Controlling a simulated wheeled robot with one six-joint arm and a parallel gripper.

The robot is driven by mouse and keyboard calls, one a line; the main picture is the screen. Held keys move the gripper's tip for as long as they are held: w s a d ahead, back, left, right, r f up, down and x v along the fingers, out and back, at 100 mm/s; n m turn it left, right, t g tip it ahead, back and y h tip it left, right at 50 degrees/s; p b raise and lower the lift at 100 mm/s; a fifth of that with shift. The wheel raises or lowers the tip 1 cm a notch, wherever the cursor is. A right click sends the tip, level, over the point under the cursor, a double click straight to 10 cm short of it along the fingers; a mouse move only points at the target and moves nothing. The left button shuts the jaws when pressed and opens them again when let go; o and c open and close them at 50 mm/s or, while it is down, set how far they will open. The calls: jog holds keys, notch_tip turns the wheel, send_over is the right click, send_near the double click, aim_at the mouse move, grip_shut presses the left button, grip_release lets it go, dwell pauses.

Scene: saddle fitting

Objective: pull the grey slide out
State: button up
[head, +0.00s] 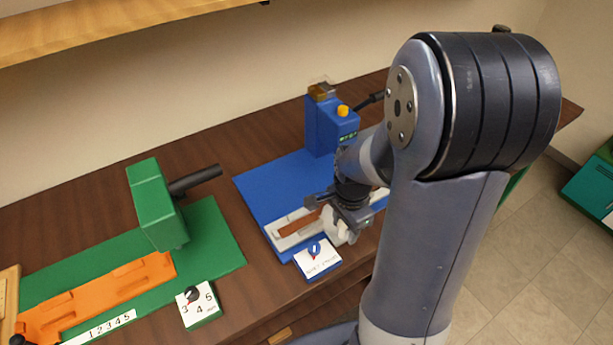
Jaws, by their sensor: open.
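The grey slide (287,242) is a long pale tray-like piece lying flat on the blue base plate (265,187). A brown strip shows within its outline. Its right part passes under my gripper and arm and is partly hidden. My gripper (338,224) is low over the front middle of the slide, jaws open. Pale parts show at the gripper's tip, and I cannot tell whether they touch the slide. A blue machine (327,128) with a yellow button stands at the back of the blue plate.
A blue dial box (318,260) sits close in front of the slide. At left are a green machine (153,205), an orange slide (97,297) and a green dial box (198,302). A wooden shelf (110,28) hangs above. Bare tabletop (250,287) lies between the stations.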

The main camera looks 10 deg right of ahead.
jog(key=shift+r+p, duration=2.2)
jog(key=shift+r, duration=0.65)
